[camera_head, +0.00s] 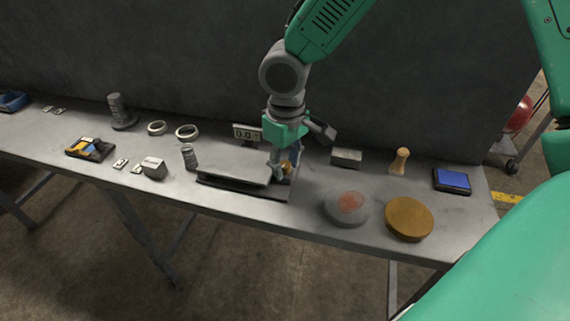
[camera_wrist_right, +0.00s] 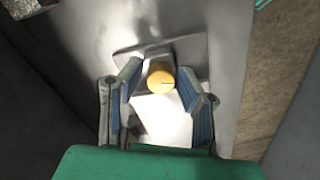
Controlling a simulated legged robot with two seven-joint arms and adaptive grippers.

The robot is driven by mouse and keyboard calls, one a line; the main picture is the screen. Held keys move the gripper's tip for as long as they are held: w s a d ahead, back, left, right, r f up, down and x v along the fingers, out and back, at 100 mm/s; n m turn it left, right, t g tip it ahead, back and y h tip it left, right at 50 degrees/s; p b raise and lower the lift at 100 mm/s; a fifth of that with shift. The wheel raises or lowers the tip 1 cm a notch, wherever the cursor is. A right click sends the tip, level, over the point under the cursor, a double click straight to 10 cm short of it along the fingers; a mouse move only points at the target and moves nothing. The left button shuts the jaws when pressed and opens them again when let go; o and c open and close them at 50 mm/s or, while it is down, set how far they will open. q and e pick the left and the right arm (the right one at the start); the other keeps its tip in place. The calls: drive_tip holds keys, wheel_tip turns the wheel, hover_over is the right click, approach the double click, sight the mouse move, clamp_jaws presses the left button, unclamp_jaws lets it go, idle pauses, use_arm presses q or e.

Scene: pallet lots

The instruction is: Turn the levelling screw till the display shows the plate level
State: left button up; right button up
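The levelling screw has a round orange-yellow knob, seen from above in the right wrist view (camera_wrist_right: 161,78) and partly hidden in the head view (camera_head: 287,167). It stands at the right end of a grey plate (camera_head: 236,169). The small display (camera_head: 247,133) behind the plate appears to read 0.0 with a degree sign. My right gripper (camera_head: 284,167) reaches down over the knob. In the right wrist view its two fingers (camera_wrist_right: 161,82) stand on either side of the knob, with narrow gaps, so it looks open around it. My left gripper is not in view.
A dark ribbed cylinder (camera_head: 190,157) stands left of the plate. A grey block (camera_head: 346,158), wooden peg (camera_head: 399,161), grey-red dome (camera_head: 346,206), brown disc (camera_head: 409,218) and blue pad (camera_head: 452,180) lie to the right. Rings (camera_head: 187,132) lie left; a dark wall rises behind.

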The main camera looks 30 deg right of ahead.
clamp_jaws()
drive_tip(key=n+p, duration=0.1)
drive_tip(key=p, duration=0.1)
drive_tip(key=n+p, duration=0.1)
drive_tip(key=p, duration=0.1)
drive_tip(key=shift+r+p, duration=0.3)
drive_tip(key=shift+p, duration=0.05)
drive_tip(key=shift+f+n+p, duration=0.25)
drive_tip(key=shift+n+p, duration=0.15)
drive_tip(key=shift+n, duration=0.2)
unclamp_jaws()
